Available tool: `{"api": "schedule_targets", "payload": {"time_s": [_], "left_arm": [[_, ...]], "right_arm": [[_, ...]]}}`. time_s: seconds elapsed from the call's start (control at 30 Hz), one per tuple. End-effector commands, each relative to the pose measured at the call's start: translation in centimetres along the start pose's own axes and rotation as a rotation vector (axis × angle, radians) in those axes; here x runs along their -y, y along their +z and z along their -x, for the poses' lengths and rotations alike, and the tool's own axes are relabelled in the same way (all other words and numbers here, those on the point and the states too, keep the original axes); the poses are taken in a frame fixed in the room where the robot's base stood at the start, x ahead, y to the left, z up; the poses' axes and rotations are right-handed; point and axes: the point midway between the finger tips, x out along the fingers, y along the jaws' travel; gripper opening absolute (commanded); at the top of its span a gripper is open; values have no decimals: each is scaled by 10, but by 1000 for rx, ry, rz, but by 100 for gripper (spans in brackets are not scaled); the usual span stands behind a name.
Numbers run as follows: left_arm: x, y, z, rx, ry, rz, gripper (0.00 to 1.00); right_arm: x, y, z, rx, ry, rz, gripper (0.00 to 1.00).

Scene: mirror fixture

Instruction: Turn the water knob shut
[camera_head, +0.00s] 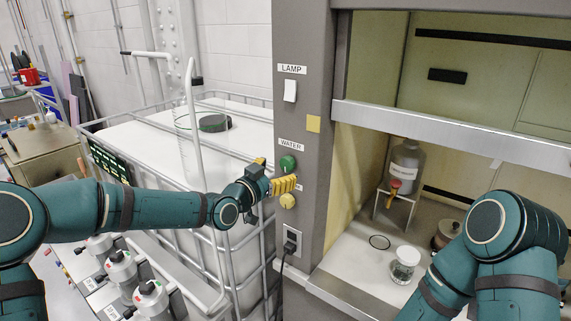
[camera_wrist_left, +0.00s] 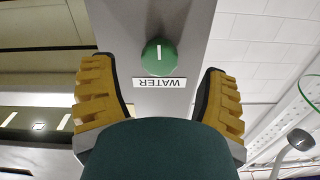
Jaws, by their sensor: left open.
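The green round water knob (camera_head: 288,162) sits on the grey post of the fume hood, under the "WATER" label (camera_head: 290,145). In the left wrist view the knob (camera_wrist_left: 157,57) shows a white line running up and down the picture, and its label (camera_wrist_left: 159,82) appears upside down. My left gripper (camera_head: 285,184) has yellow fingers and is just below the knob in the head view. In the left wrist view the gripper (camera_wrist_left: 158,65) is open, with the knob framed between its spread fingers; I see no contact. My right gripper is not in view.
A yellow knob (camera_head: 288,201) is just below my left fingers. A lamp switch (camera_head: 290,91) and a socket with a black plug (camera_head: 291,242) are on the same post. A caged white tank (camera_head: 150,145) stands left. The hood holds a bottle (camera_head: 407,160) and a jar (camera_head: 405,264).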

Motion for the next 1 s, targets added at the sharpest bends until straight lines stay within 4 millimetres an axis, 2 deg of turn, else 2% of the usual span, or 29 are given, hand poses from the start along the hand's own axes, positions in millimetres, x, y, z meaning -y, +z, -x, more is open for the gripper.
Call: {"api": "schedule_targets", "payload": {"time_s": [0.1,0.3,0.67,0.8,0.87,1.0], "left_arm": [[-1,-1,-20,0,2,1,75],[-1,-1,-37,0,1,1,75],[0,0,-40,1,0,0,76],[0,0,-40,1,0,0,27],[0,0,-40,1,0,0,7],[0,0,-40,0,0,2,7]], "right_arm": [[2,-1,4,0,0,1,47],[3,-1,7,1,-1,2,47],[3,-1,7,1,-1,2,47],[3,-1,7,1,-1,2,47],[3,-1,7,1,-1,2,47],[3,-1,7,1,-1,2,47]]}}
